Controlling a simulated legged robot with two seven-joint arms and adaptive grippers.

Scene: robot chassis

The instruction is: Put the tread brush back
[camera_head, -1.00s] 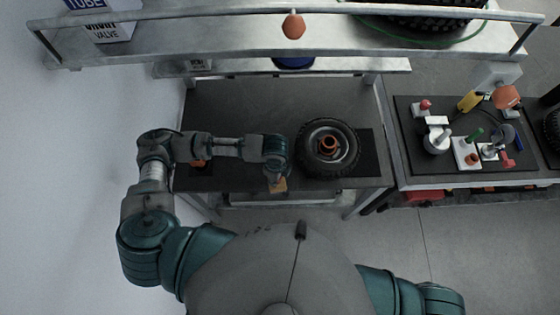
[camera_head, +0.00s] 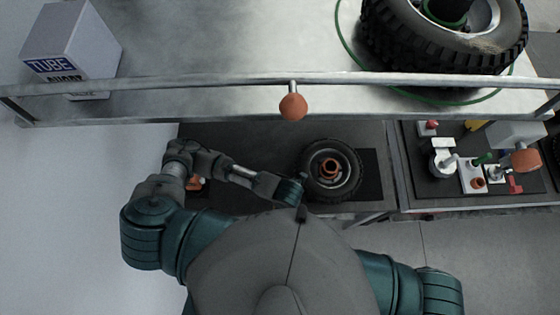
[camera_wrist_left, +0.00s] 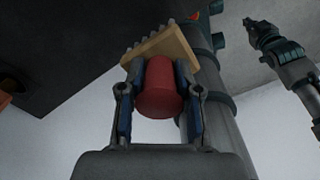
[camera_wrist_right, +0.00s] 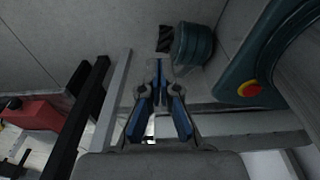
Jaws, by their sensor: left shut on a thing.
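The tread brush (camera_wrist_left: 158,92) has a red round handle, a wooden block and grey bristles in the left wrist view. My left gripper (camera_wrist_left: 159,70) is shut on its handle, one finger on each side, with the block beyond the fingertips. In the head view, my left forearm reaches over the bench beside the wheel, and the brush is hidden by my body. My right gripper (camera_wrist_right: 158,72) is shut and empty in the right wrist view. It is out of sight in the head view.
A wheel (camera_head: 347,187) lies on the dark bench. Above, a metal shelf (camera_head: 220,60) carries a tube box (camera_head: 68,50) and a large tire (camera_head: 450,55). Orange-ended pegs (camera_head: 293,106) project from the shelf. A right-hand bench (camera_head: 435,195) holds several tools.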

